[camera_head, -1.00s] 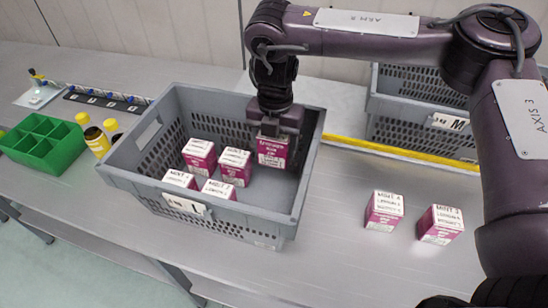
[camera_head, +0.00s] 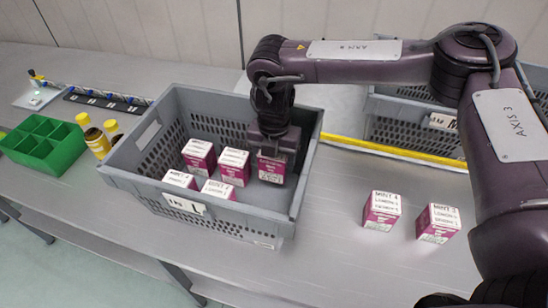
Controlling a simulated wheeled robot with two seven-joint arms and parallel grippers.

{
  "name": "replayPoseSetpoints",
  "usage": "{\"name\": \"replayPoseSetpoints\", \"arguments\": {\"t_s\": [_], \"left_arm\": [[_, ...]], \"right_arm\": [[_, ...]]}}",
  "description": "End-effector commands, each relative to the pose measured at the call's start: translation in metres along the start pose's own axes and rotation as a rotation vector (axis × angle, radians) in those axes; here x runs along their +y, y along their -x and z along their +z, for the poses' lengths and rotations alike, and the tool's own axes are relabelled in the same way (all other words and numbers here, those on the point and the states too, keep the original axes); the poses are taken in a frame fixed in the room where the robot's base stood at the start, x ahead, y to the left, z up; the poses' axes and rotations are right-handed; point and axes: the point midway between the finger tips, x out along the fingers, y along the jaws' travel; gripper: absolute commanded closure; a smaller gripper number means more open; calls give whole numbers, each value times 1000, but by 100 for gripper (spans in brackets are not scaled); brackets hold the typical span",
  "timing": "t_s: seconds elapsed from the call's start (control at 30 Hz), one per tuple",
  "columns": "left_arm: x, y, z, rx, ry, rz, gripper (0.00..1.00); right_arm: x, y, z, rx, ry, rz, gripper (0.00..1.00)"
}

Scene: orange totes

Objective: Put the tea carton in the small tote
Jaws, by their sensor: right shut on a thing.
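My right gripper (camera_head: 273,148) is shut on a purple-and-white tea carton (camera_head: 271,171) and holds it upright inside the near grey tote (camera_head: 220,221), at the tote's right part. I cannot tell whether the carton touches the tote floor. Several like cartons stand in the tote to its left, one being the carton (camera_head: 234,166) closest to it. Two more cartons, one (camera_head: 382,210) and another (camera_head: 437,222), stand on the table to the right. The near tote's label seems to read "IN L". My left gripper is not in view.
A second grey tote (camera_head: 400,135) with an "M" label stands behind a yellow strip (camera_head: 390,150). A green divided box (camera_head: 45,145) and two yellow-capped bottles, one (camera_head: 97,142) in front, are at left. The tote's right front floor is bare.

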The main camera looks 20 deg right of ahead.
Motion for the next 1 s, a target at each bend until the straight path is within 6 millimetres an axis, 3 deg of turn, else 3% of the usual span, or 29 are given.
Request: {"name": "replayPoseSetpoints", "arguments": {"t_s": [0.2,0.23,0.4,0.73,0.87,1.0], "left_arm": [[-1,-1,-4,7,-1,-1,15],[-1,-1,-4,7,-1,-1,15],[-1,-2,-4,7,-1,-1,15],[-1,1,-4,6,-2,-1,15],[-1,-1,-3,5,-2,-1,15],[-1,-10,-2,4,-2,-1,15]], "right_arm": [[0,-4,0,0,0,0,65],[0,-4,0,1,0,-1,34],[-1,-5,-1,2,0,-3,15],[-1,0,-1,3,1,-4,15],[0,14,0,1,1,1,15],[1,44,1,-2,0,3,15]]}}
